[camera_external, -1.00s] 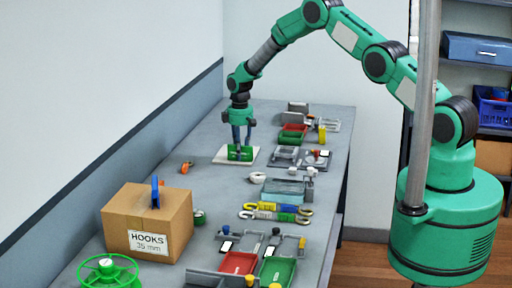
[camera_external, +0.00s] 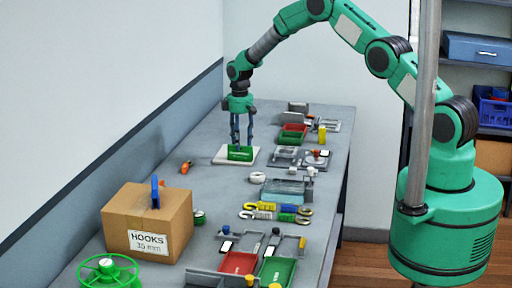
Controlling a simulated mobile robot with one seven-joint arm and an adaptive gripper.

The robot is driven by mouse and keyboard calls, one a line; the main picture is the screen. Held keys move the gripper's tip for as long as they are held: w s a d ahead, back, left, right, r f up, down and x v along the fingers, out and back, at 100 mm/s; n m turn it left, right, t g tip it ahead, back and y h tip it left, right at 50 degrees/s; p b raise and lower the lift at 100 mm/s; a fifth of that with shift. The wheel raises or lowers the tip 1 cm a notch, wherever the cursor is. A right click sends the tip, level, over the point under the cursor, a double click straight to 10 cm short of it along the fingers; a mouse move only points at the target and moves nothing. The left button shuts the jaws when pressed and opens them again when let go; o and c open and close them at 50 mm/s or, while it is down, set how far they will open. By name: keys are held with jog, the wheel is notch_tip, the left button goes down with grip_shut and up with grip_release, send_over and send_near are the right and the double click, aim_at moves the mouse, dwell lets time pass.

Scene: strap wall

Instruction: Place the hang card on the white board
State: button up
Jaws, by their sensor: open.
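The white board (camera_external: 221,157) lies flat on the grey workbench near its back left. A green card (camera_external: 240,154), which looks like the hang card, rests on the board. My gripper (camera_external: 242,142) is open just above the green card, its fingers pointing down and spread apart. The fingertips are close to the card's upper edge; I cannot tell whether they touch it.
A cardboard box marked HOOKS (camera_external: 147,222) stands at the front left, with a green reel (camera_external: 107,272) before it. Red and green trays, hooks and fixtures line the bench's right side. An orange item (camera_external: 186,167) lies left of the board. The bench between box and board is mostly clear.

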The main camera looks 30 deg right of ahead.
notch_tip(320, 180, up, 7)
jog(key=shift+r, duration=0.2)
jog(key=shift+r, duration=0.15)
dwell(0.8)
jog(key=s+d+r+m+t, duration=0.1)
jog(key=s+d+r, duration=0.25)
jog(key=r, duration=0.65)
jog(key=s+d+r+m, duration=0.15)
jog(key=s+r, duration=0.35)
jog(key=r, duration=0.5)
jog(key=s+d+r+m+t, duration=0.1)
jog(key=s+d+r, duration=0.2)
jog(key=s+r, duration=0.4)
jog(key=s+d+r+m+t, duration=0.1)
jog(key=s+d+r, duration=0.2)
jog(key=s+r, duration=0.4)
jog(key=s+d+r+m+t, duration=0.1)
jog(key=s+d+r, duration=0.15)
jog(key=s, duration=0.65)
jog(key=s+d+r+m, duration=0.1)
jog(key=s+d+r, duration=0.15)
jog(key=s, duration=0.55)
jog(key=s+d+f+m+t, duration=0.1)
jog(key=s+d+f+m, duration=0.1)
jog(key=s, duration=1.6)
jog(key=shift+s+d+t, duration=0.15)
jog(key=shift+s+t, duration=0.05)
jog(key=shift+t, duration=0.1)
jog(key=shift+m, duration=0.25)
